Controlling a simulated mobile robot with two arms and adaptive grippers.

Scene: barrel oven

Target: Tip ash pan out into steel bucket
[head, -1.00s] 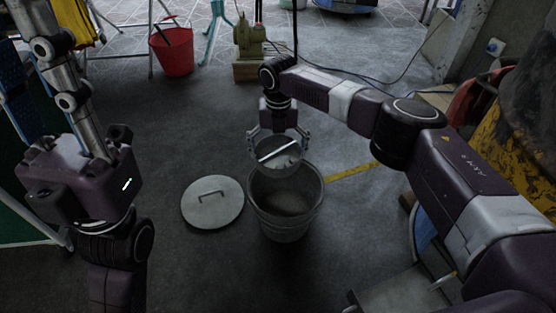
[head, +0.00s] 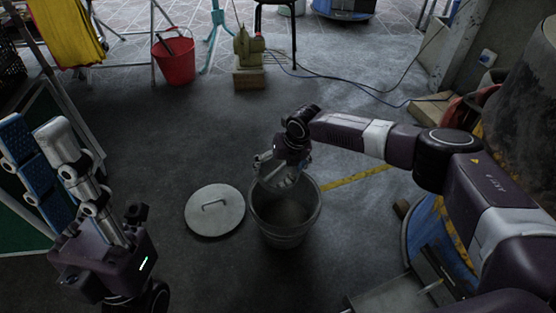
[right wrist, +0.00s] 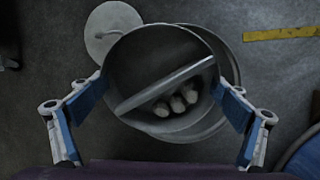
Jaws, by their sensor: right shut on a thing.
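My right gripper (head: 277,165) is shut on the ash pan (head: 274,187), a round grey pan with a bar across it. The pan is tilted over the rear left part of the steel bucket's mouth. In the right wrist view the pan (right wrist: 130,70) sits between the blue-padded fingers (right wrist: 160,100), with several pale lumps (right wrist: 178,100) inside. The grey steel bucket (head: 285,238) stands upright on the floor with dark material in its bottom. Its rim (right wrist: 232,58) shows behind the pan. My left gripper (head: 50,145) is at the left edge, away from the bucket; its opening is unclear.
A round lid with a handle (head: 215,224) lies on the floor left of the bucket. A red bucket (head: 175,62) and a green machine on a wooden block (head: 249,80) stand further back. A blue round base (head: 425,240) is at the right. Floor between is clear.

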